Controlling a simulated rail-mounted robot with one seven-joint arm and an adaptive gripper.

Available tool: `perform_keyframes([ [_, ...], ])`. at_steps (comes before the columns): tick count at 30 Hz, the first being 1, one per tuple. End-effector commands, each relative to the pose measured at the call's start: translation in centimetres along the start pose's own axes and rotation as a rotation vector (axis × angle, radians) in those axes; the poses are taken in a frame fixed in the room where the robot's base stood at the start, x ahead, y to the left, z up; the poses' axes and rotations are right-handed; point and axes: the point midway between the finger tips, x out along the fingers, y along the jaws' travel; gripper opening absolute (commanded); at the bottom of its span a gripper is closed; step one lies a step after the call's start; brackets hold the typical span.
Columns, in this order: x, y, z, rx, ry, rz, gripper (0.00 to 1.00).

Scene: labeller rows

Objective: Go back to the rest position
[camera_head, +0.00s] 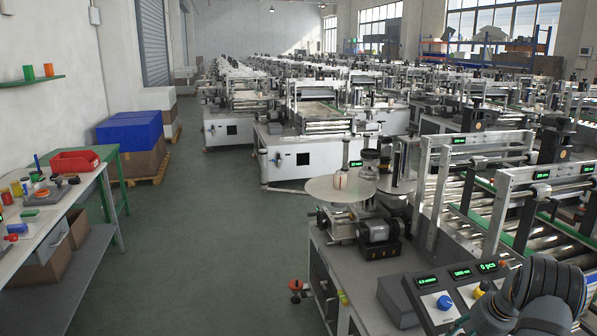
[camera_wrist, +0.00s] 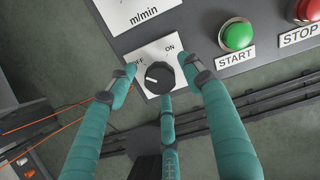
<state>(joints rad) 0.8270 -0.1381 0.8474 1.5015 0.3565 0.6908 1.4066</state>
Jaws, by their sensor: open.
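My gripper (camera_wrist: 157,76) has three teal fingers, spread open with nothing held. In the wrist view its fingertips are around a black rotary knob (camera_wrist: 160,80) on a white OFF/ON plate (camera_wrist: 146,58). Whether any finger touches the knob I cannot tell. The knob's white mark points left, to the OFF side. In the head view my dark grey arm (camera_head: 545,285) is at the lower right, over the end of the machine's control panel (camera_head: 425,285); the fingertips are not clear there.
A green START button (camera_wrist: 237,35) and a red STOP button (camera_wrist: 306,10) are right of the knob. Near my arm are a blue knob (camera_head: 444,302), a labeller with rollers (camera_head: 480,170) and a round disc (camera_head: 340,188). A workbench (camera_head: 60,215) stands left; the aisle floor (camera_head: 220,240) is clear.

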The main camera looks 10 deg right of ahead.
Motion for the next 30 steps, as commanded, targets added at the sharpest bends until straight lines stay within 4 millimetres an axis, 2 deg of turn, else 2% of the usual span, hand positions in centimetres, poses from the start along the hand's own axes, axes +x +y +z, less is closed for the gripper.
perform_keyframes([
  [1,-0.6,0.0,0.2,0.062,0.001,-0.001,0.50],
  [8,-0.4,0.0,0.1,0.311,0.001,-0.013,0.50],
  [16,-2.1,0.0,0.0,0.309,-0.001,-0.015,0.50],
  [30,-2.5,0.2,0.4,0.290,0.002,-0.014,0.50],
])
